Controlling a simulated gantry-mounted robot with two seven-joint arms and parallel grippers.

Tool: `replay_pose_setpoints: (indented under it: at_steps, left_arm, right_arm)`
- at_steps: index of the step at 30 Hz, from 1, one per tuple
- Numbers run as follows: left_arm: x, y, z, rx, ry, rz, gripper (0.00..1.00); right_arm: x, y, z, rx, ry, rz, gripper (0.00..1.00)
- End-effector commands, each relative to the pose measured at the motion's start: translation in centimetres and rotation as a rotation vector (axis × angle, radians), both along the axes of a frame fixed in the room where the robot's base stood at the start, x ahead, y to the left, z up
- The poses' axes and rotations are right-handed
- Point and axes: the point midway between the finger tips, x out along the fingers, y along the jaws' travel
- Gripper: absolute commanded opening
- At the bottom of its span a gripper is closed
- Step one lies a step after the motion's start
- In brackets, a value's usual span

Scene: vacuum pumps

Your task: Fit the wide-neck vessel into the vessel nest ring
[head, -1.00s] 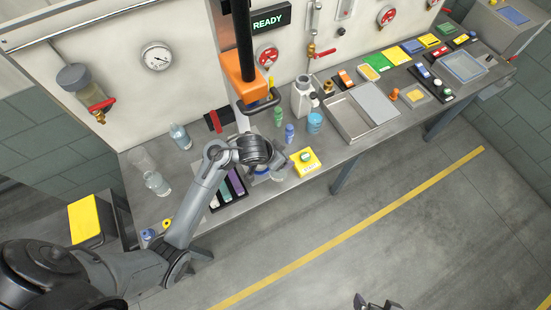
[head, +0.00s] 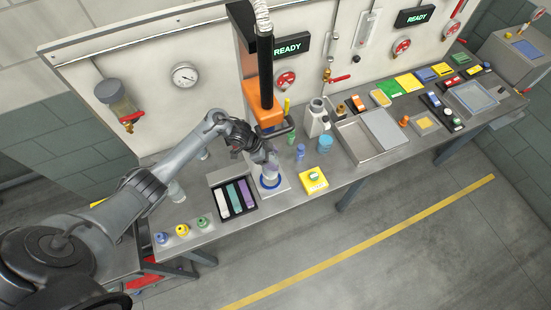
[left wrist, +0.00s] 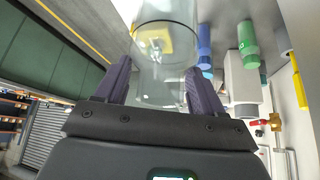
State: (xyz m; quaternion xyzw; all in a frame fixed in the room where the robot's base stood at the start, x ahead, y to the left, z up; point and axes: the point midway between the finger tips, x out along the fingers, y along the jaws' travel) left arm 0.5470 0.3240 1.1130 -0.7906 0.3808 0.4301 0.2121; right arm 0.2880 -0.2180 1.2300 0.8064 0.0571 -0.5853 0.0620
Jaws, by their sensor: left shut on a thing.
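The wide-neck vessel is clear glass and shows large between the fingers in the left wrist view (left wrist: 165,70). My left gripper (head: 266,160) is shut on it, with one dark finger on each side. In the head view the vessel (head: 271,171) is below the gripper, at the blue nest ring (head: 269,185) on a pale base plate. The gripper hides part of the vessel. I cannot tell whether its bottom is inside the ring or just above it. My right gripper is not in view.
An orange-ended column (head: 264,112) stands close behind the gripper. A tray of coloured strips (head: 237,199) lies left of the ring, and a yellow block (head: 314,180) lies right. Blue and green bottles (head: 299,152) stand behind. The bench front edge is close.

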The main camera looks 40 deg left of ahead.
Motion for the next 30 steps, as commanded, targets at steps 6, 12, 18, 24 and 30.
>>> replay_pose_setpoints:
  at_steps: [6, 12, 18, 24, 30]
  left_arm:
    - [0.1, 0.0, 0.1, 0.001, -0.002, 0.0, 0.05]
    - [0.0, 0.0, -0.6, 0.003, -0.002, -0.005, 0.05]
    - [0.0, 0.1, -2.3, 0.003, -0.003, -0.005, 0.05]
    - [0.0, 0.0, -4.0, 0.002, -0.003, -0.004, 0.05]
    - [0.0, 0.1, -4.5, 0.002, -0.003, -0.004, 0.05]
  right_arm:
    - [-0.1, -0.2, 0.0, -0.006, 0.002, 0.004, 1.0]
    - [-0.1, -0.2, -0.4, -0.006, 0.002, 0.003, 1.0]
    - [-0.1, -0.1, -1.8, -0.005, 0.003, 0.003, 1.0]
    - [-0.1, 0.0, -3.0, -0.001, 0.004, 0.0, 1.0]
    - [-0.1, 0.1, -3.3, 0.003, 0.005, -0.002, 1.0]
